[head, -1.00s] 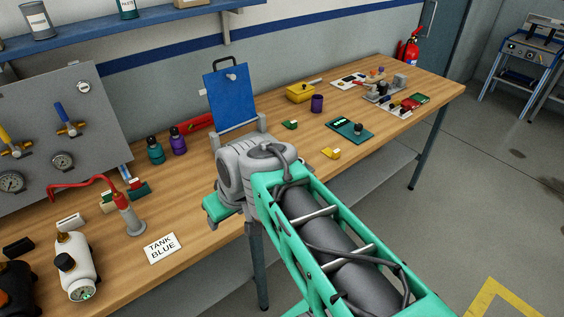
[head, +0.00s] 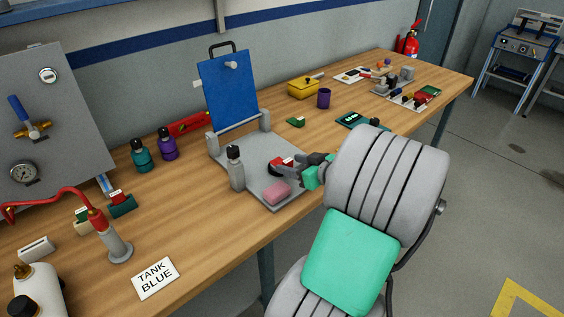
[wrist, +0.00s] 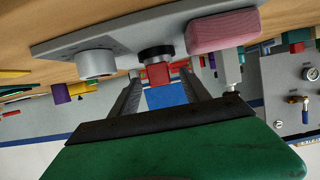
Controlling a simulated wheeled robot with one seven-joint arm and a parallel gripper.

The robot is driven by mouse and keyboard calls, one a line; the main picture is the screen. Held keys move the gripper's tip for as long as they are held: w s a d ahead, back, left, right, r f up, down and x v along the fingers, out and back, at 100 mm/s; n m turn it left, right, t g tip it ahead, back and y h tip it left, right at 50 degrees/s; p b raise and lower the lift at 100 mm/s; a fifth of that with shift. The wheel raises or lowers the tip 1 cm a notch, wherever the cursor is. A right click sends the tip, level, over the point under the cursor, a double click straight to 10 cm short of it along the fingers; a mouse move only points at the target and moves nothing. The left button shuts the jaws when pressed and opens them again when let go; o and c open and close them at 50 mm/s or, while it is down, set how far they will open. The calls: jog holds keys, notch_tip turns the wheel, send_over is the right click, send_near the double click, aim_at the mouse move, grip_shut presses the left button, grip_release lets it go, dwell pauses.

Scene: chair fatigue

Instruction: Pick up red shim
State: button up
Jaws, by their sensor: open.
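A small red piece, apparently the red shim (head: 283,161), is on a round black part on the grey fixture plate (head: 243,179). In the wrist view the red shim (wrist: 158,74) shows between my finger ends, just past them. My gripper (head: 288,168) is low over the right side of the plate, its fingers pointing left, at the shim. In the wrist view my gripper (wrist: 160,84) has its two dark fingers apart on either side. Whether they touch the shim I cannot tell. My own fingers partly hide it in the head view.
A pink block (head: 276,195) lies at the plate's front edge, close to my fingers. A small green block (head: 296,122) lies behind.

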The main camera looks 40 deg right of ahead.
jog(key=x, duration=0.2)
jog(key=shift+w+f, duration=0.15)
jog(key=shift+w, duration=0.1)
jog(key=shift+c, duration=0.4)
grip_shut()
